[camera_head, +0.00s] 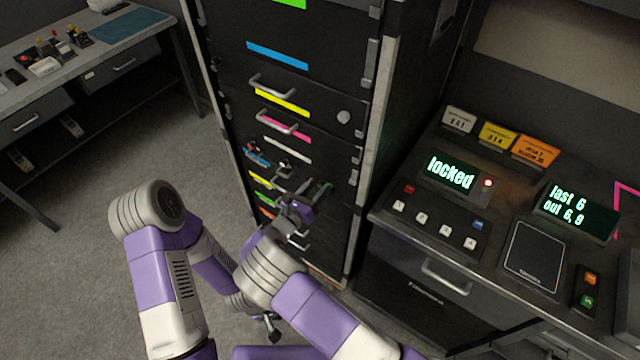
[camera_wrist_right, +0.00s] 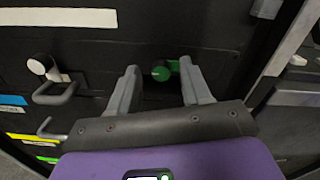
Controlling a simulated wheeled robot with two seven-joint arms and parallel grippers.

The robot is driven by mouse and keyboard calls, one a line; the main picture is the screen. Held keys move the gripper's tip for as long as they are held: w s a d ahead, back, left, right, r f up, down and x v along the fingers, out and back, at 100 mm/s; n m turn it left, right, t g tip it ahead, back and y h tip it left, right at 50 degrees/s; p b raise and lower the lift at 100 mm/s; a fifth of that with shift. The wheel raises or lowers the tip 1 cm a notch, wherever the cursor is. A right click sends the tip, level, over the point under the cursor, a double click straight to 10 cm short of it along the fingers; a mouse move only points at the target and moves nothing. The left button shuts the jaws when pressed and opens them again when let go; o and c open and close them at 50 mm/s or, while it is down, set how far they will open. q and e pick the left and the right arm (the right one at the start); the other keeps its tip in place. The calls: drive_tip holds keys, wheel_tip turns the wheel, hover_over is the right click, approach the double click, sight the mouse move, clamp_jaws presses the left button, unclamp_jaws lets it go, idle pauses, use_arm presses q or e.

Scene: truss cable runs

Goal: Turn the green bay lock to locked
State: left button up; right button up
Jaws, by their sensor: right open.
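The green bay lock (camera_wrist_right: 162,73) is a small knob with a green face and a green part beside it on the black cabinet front in the right wrist view. My right gripper (camera_wrist_right: 159,80) is open, with one finger on either side of the lock. I cannot tell whether the fingers touch it. In the head view my right gripper (camera_head: 304,188) is at the lower cabinet front and hides the lock. My left gripper (camera_head: 270,326) appears small and dark, low in the head view; its jaws are unclear.
The black cabinet (camera_head: 318,80) has coloured label strips and bar handles near my right gripper. A console (camera_head: 450,210) at right has a display (camera_head: 451,172) reading "locked" and a red light. A workbench (camera_head: 75,75) stands at left, with open floor between.

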drive_tip(key=shift+c, duration=0.3)
clamp_jaws()
drive_tip(key=shift+m, duration=0.3)
drive_tip(key=m+b, duration=0.3)
drive_tip(key=m, duration=0.1)
drive_tip(key=shift+f, duration=0.15)
drive_tip(key=m+b, duration=0.2)
drive_tip(key=m, duration=0.2)
drive_tip(key=shift+m+b, duration=0.4)
drive_tip(key=m+b, duration=0.3)
drive_tip(key=m, duration=0.1)
drive_tip(key=shift+m+b, duration=0.3)
drive_tip(key=shift+b, duration=0.1)
drive_tip(key=m+b, duration=0.4)
